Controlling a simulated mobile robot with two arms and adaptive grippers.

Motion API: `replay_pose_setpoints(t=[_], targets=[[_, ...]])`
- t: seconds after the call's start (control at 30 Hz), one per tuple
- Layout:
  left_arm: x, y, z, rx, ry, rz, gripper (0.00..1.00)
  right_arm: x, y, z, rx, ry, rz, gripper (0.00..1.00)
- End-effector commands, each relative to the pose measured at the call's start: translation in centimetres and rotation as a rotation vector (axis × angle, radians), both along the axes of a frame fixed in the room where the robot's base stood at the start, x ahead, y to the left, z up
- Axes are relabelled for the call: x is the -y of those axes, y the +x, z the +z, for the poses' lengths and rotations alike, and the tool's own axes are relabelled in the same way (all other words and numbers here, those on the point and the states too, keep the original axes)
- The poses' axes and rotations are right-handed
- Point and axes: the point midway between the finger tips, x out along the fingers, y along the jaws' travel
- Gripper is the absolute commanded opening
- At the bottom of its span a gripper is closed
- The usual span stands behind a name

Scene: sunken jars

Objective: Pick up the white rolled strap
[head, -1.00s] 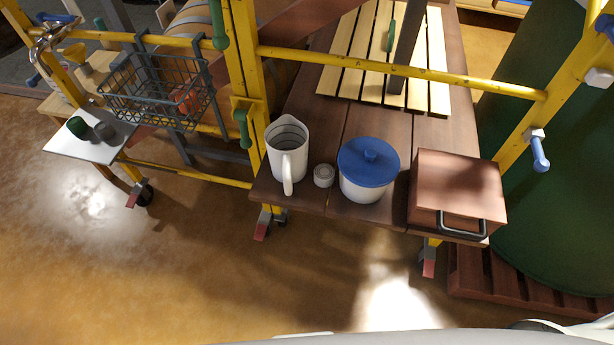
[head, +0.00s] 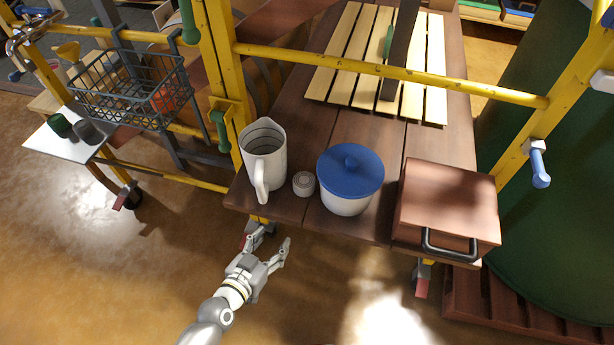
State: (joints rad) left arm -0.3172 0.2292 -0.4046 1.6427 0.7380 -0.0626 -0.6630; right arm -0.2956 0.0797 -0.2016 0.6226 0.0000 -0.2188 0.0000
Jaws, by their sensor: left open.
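The white rolled strap (head: 303,184) is a small round coil near the front edge of the brown wooden table (head: 290,208). It sits between a white pitcher (head: 264,160) on its left and a white pot with a blue lid (head: 350,165) on its right. My left gripper (head: 270,246) is in front of the table and nearer to me than the strap, apart from it. Its fingers are spread and nothing is between them. My right gripper is not in view.
A copper-coloured box with a black handle (head: 447,208) stands at the table's right. A yellow rail (head: 400,72) crosses above the table behind the strap. A wire basket (head: 130,90) hangs at the left. Open floor lies in front of the table.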

Motion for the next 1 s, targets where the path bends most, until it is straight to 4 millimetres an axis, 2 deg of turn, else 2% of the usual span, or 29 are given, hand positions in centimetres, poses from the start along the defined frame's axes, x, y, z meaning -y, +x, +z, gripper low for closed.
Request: replay_pose_setpoints(t=[0.03, 0.1, 0.2, 0.3, 0.43, 0.63, 0.87, 1.0], targets=[[0.8, 0.4, 2.6, 0.048, -0.025, -0.012, 0.56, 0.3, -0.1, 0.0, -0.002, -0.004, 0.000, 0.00], [1.6, 0.8, 5.3, 0.099, -0.052, -0.024, 0.56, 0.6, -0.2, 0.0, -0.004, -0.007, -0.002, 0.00], [2.3, 1.0, 8.0, 0.147, -0.077, -0.035, 0.56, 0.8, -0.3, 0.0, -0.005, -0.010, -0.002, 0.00], [2.7, 1.2, 9.5, 0.173, -0.093, -0.041, 0.56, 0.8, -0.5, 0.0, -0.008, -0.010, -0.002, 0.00], [3.3, 2.5, 9.9, 0.192, -0.094, -0.039, 0.56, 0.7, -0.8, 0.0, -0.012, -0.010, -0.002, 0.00], [4.8, 5.1, 9.4, 0.191, -0.093, -0.039, 0.56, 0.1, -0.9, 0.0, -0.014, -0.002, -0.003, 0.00], [5.7, 6.7, 9.0, 0.189, -0.092, -0.040, 0.56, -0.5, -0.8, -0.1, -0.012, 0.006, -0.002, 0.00], [6.8, 8.6, 8.8, 0.189, -0.094, -0.041, 0.56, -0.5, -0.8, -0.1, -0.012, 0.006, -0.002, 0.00]])
